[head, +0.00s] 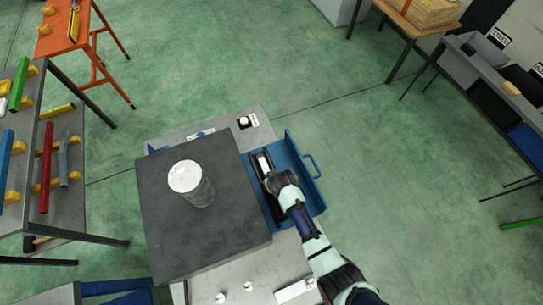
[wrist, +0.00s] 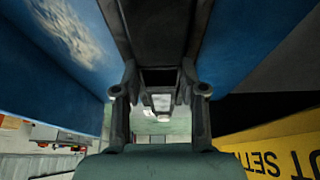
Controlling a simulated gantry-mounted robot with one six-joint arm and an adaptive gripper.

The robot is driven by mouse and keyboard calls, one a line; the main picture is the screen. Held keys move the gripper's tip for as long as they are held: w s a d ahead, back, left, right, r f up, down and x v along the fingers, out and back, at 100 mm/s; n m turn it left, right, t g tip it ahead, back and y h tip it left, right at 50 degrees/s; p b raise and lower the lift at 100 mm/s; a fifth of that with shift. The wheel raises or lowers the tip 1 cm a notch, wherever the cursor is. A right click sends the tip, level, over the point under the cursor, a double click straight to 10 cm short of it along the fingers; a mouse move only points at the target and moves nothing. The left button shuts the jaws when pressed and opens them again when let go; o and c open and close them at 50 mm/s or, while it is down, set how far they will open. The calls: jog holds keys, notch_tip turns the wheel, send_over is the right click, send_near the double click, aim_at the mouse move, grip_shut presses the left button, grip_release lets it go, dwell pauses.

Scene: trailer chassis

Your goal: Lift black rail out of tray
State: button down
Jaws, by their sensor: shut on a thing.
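The blue tray (head: 298,158) sits on the light bench top, right of the big dark block, with a handle on its right side. My gripper (head: 270,178) reaches down into the tray from the front right. It is shut on the black rail. In the wrist view, the black rail (wrist: 158,25) runs up from between my two fingers (wrist: 158,85), with blue tray surfaces (wrist: 238,45) on both sides. In the head view my gripper hides much of the rail. I cannot tell whether the rail touches the tray floor.
A large dark block (head: 230,235) with a grey-white cylinder (head: 195,185) on top stands close left of the tray. A bench plate (head: 245,290) with small knobs lies in front. A yellow lettered panel (wrist: 270,152) shows in the wrist view. The floor right of the tray is clear.

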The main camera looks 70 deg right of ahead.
jog(key=shift+r, duration=0.1)
notch_tip(320, 180, up, 20)
jog(key=p, duration=0.1)
jog(key=shift+w, duration=0.1)
